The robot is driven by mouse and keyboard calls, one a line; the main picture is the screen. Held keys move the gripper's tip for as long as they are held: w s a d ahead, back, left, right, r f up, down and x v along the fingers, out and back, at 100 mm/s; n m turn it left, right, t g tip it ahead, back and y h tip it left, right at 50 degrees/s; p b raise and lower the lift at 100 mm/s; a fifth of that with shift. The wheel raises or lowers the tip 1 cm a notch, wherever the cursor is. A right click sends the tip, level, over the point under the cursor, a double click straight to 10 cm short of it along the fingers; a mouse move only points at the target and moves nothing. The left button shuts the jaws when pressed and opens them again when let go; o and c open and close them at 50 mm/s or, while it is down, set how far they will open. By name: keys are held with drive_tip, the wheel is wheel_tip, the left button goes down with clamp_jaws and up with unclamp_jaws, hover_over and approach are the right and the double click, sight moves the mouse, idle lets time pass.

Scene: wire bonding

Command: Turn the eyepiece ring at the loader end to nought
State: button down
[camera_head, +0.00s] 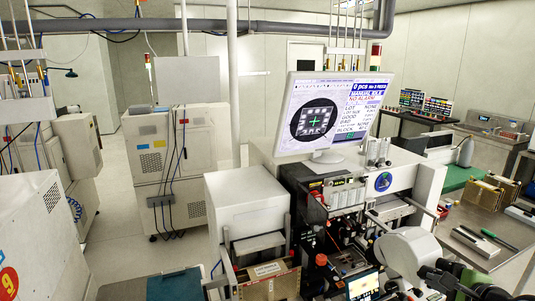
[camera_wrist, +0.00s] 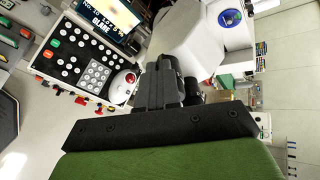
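The bonder's white microscope head (camera_head: 412,252) stands at the lower right of the head view. Its black eyepieces (camera_head: 482,288) point toward the bottom right corner. In the wrist view the white head (camera_wrist: 205,30) is at the top, and one black eyepiece (camera_wrist: 194,91) shows just right of my fingers. My gripper (camera_wrist: 164,68) shows as dark grey fingers close together, reaching up from a black bar. The fingers overlap the other eyepiece and hide most of it. I cannot tell whether they touch its ring. The ring's scale is not readable.
A keypad panel (camera_wrist: 92,65) with a red trackball lies left of the fingers, below a small screen (camera_wrist: 108,18). In the head view a monitor (camera_head: 330,115) stands on the bonder. A bench (camera_head: 478,235) with tools is on the right. Open floor (camera_head: 118,235) lies left.

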drive_tip(key=shift+a+f, duration=0.1)
drive_tip(key=d+p+v, duration=0.1)
drive_tip(key=p+v, duration=0.1)
drive_tip(key=v, duration=0.4)
drive_tip(key=shift+d+f+b, duration=0.15)
drive_tip(key=shift+f+b, duration=0.05)
drive_tip(key=shift+b, duration=0.1)
drive_tip(key=w+a+f+b, duration=0.1)
drive_tip(key=w+b, duration=0.5)
drive_tip(key=shift+w+a+f+b, duration=0.15)
drive_tip(key=shift+a+f+b, duration=0.05)
drive_tip(key=shift+f+b, duration=0.1)
idle(0.3)
